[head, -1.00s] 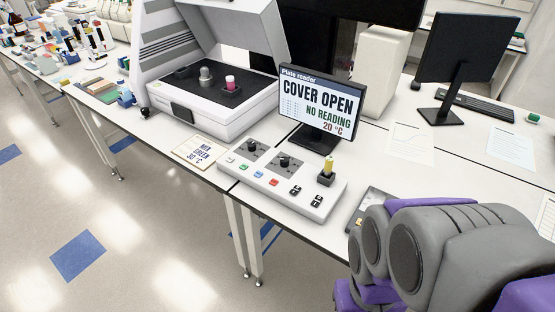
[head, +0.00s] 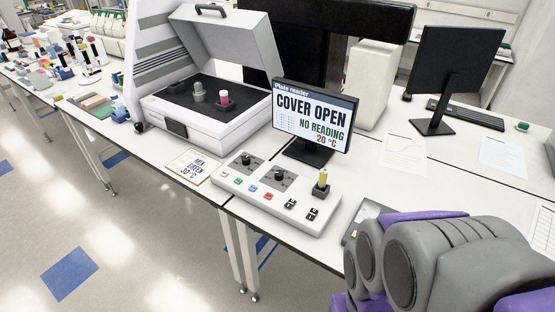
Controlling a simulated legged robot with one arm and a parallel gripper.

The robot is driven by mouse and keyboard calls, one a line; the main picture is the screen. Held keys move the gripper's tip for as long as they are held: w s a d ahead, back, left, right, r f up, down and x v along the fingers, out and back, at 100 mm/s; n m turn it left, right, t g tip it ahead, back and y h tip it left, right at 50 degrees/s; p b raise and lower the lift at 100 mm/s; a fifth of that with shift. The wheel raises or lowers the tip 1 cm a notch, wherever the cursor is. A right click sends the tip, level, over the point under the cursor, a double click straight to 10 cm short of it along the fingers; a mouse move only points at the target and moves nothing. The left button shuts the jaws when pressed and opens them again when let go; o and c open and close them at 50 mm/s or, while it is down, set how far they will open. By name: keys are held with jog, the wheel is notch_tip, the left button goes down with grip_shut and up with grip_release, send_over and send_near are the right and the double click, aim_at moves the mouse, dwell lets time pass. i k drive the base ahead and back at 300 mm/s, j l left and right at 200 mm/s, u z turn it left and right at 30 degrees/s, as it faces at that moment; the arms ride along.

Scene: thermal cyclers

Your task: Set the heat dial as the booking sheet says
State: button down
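The control panel (head: 233,190) is a pale box near the bench's front edge, with two black dials, a row of coloured buttons and black switches. The left dial (head: 247,159) and the right dial (head: 279,174) are too small to read, and I cannot tell which is the heat dial. The booking sheet (head: 194,166) lies left of the panel and reads "MIX GREEN 30 °C". The plate reader screen (head: 314,113) shows "COVER OPEN", "NO READING" and "20 °C". My gripper is not in view; only grey and purple parts of my arm show at lower right.
The plate reader (head: 205,80) stands behind the sheet with its lid raised; a pink-topped piece (head: 224,98) sits inside. Floor is clear in front.

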aim_at(279, 175)
jog(key=i+j, duration=0.2)
jog(key=j, duration=0.15)
jog(key=i+j, duration=0.15)
jog(key=j, duration=0.2)
jog(key=i+j, duration=0.2)
jog(key=j, duration=0.15)
jog(key=i+j, duration=0.2)
jog(key=j, duration=0.15)
jog(key=z, duration=0.05)
